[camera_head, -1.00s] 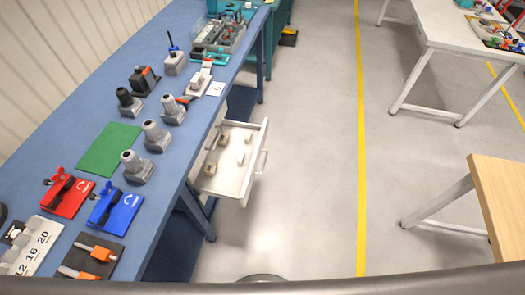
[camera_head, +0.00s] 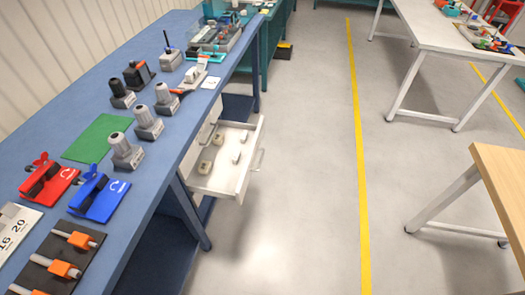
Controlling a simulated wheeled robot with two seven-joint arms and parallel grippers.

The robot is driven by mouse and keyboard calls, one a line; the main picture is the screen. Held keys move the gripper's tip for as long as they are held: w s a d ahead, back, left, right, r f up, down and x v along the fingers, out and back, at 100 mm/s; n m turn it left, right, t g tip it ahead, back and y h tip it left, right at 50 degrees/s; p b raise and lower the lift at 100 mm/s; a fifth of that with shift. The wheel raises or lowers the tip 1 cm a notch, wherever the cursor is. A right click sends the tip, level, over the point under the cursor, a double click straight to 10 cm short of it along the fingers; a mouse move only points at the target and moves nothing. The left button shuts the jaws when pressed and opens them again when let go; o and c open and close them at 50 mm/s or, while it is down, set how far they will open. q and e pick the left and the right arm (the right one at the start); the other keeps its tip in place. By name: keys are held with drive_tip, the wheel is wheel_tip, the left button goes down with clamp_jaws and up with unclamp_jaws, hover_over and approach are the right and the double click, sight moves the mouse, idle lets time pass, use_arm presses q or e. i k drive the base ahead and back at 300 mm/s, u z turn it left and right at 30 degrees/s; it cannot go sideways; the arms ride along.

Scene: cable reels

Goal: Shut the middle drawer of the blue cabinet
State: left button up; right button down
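An open white drawer (camera_head: 213,185) sticks out to the right from under the blue workbench (camera_head: 150,184). Several small light blocks lie in it. Its handle (camera_head: 258,160) is on the right end. The cabinet that holds the drawer is mostly hidden under the bench top, so I cannot tell its colour or which drawer of the stack this is. Neither of my grippers shows in the head view.
Red (camera_head: 49,181) and blue (camera_head: 98,196) fixtures, a green mat (camera_head: 98,139) and several grey fittings stand on the bench. A wooden-topped table (camera_head: 505,175) is at the right. The grey floor with a yellow line (camera_head: 358,150) is clear between them.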

sight(225, 179)
drive_tip(key=u, duration=0.3)
drive_tip(key=k, duration=0.1)
drive_tip(key=z, duration=0.45)
drive_tip(key=i, duration=1.1)
drive_tip(key=u, duration=0.7)
